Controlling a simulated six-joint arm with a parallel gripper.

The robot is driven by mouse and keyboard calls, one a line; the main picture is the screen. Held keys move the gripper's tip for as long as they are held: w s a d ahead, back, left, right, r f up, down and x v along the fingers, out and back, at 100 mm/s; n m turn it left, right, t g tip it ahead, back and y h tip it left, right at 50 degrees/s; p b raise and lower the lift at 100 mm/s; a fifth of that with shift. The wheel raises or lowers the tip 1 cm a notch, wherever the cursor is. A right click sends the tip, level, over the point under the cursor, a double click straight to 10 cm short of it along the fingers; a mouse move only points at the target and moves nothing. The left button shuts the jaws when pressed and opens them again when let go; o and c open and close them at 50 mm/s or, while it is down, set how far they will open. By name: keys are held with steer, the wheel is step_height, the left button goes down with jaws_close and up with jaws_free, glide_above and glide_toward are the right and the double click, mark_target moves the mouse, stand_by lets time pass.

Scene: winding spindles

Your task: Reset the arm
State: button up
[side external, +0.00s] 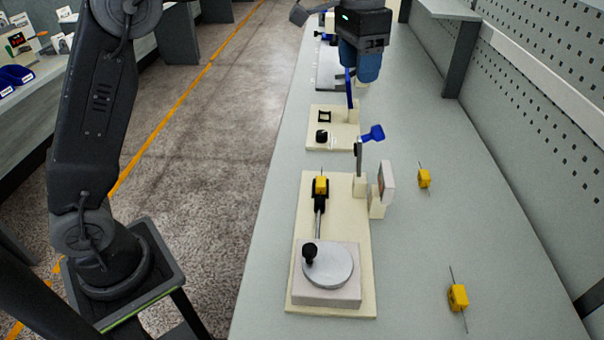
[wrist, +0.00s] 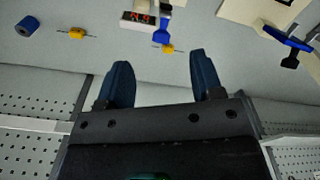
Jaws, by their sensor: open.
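My gripper (side external: 368,72) is high over the far part of the bench in the side view. In the wrist view its two dark blue fingers (wrist: 162,75) stand apart with nothing between them. The near winding station (side external: 336,220) has a cream base, a round grey disc (side external: 327,265) with a black knob, and a yellow spindle (side external: 321,185) in its black holder. Two loose yellow spindles lie right of it, one farther back (side external: 424,178) and one nearer (side external: 459,297). Yellow spindles also show in the wrist view (wrist: 77,33), apart from the fingers.
A blue-handled lever (side external: 373,133) and a small display (side external: 386,181) rise beside the near station. A second cream station (side external: 331,137) stands behind it, under my gripper's side. A perforated wall (side external: 545,70) bounds the bench on the right. The bench's right front is mostly clear.

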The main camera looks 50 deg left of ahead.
steer(key=s+a+r+n+t, duration=0.1)
steer(key=s+a+n+t, duration=0.2)
steer(key=s, duration=1.2)
steer(key=s+a+f+n+t, duration=0.1)
steer(key=s+a+f+t, duration=0.1)
steer(key=s+f, duration=0.6)
steer(key=s+a, duration=0.1)
steer(key=s, duration=0.3)
steer(key=shift+s+f, duration=0.15)
steer(key=shift+f, duration=0.05)
